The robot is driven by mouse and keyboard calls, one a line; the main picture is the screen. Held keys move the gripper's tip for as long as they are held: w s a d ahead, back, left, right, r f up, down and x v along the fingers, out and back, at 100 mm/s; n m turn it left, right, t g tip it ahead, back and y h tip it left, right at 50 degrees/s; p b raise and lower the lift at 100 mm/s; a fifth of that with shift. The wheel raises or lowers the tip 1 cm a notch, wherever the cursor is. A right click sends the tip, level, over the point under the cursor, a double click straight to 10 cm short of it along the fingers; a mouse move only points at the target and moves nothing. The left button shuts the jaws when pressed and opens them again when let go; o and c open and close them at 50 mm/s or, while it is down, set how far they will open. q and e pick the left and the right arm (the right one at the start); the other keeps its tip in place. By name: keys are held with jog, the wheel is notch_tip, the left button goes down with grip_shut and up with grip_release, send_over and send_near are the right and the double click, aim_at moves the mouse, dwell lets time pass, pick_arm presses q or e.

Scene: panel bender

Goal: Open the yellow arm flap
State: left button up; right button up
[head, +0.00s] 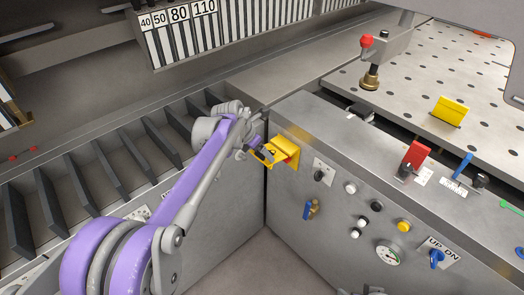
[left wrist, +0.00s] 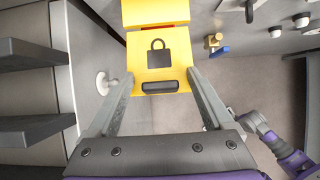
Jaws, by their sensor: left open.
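In the left wrist view the yellow flap (left wrist: 158,54) fills the top middle. It bears a black padlock sign and a dark handle bar (left wrist: 160,87) along its lower edge. My left gripper (head: 262,153) is at the flap in the head view. In the left wrist view my left gripper (left wrist: 158,80) is open, one finger on each side of the handle bar. I cannot tell whether the fingers touch it.
The cabinet front has a blue-handled brass valve (head: 311,209), several knobs and a pressure gauge (head: 388,254) right of the flap. A red flap (head: 415,154) and a yellow block (head: 451,110) stand farther right. Dark slotted dividers (head: 103,157) lie left, beside my arm.

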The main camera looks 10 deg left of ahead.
pick_arm(q)
jog(key=v, duration=1)
jog(key=shift+r+p, duration=0.15)
jog(key=shift+p, duration=0.2)
jog(key=shift+o, duration=0.3)
jog(key=shift+s, duration=0.1)
